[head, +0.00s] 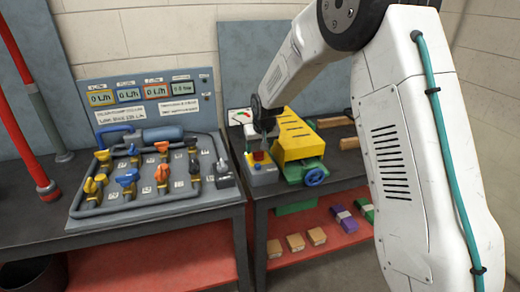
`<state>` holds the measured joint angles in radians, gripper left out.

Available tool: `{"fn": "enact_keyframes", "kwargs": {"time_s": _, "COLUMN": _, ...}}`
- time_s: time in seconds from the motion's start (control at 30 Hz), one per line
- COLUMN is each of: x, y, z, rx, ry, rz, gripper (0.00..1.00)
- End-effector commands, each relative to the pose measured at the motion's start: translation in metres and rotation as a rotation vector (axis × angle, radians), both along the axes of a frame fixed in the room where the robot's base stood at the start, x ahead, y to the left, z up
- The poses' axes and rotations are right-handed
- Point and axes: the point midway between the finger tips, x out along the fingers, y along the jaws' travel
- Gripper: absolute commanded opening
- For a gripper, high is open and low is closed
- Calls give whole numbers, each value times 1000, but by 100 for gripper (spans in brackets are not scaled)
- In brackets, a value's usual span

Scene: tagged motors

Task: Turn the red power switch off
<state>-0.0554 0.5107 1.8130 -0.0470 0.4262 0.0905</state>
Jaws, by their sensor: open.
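The red power switch (259,156) is a small red piece on top of a low grey control box (262,179) on the right-hand bench. The box has a blue and yellow front and stands just left of a yellow machine (297,137). My gripper (264,142) points down directly above the red switch, very close to it. Its jaws are open, and nothing shows between them. I cannot tell whether they touch the switch. The tips are small and partly merge with the switch, so its on or off position is unclear.
A panel (144,105) with several digital displays and colored valves stands on the left bench. A gauge (240,115) is behind the control box. A blue handwheel (316,177) sticks out at the machine's front. Colored blocks (274,248) lie on the red lower shelf.

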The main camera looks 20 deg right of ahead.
Motion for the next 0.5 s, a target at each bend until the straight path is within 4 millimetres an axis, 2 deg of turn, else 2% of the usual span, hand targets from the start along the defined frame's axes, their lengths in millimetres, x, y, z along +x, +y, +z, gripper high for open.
{"fn": "enact_keyframes", "kwargs": {"time_s": 0.13, "x": 5, "y": -1, "z": -13, "rx": 0, "ry": 1, "rz": -1, "gripper": 60}}
{"fn": "enact_keyframes", "kwargs": {"time_s": 0.43, "x": 7, "y": -3, "z": -15, "rx": 0, "ry": -1, "rz": -3, "gripper": 60}}
{"fn": "enact_keyframes", "kwargs": {"time_s": 0.47, "x": 7, "y": -3, "z": -15, "rx": 0, "ry": -1, "rz": -3, "gripper": 57}}
{"fn": "enact_keyframes", "kwargs": {"time_s": 0.5, "x": 7, "y": -3, "z": -15, "rx": -1, "ry": -1, "rz": -4, "gripper": 46}}
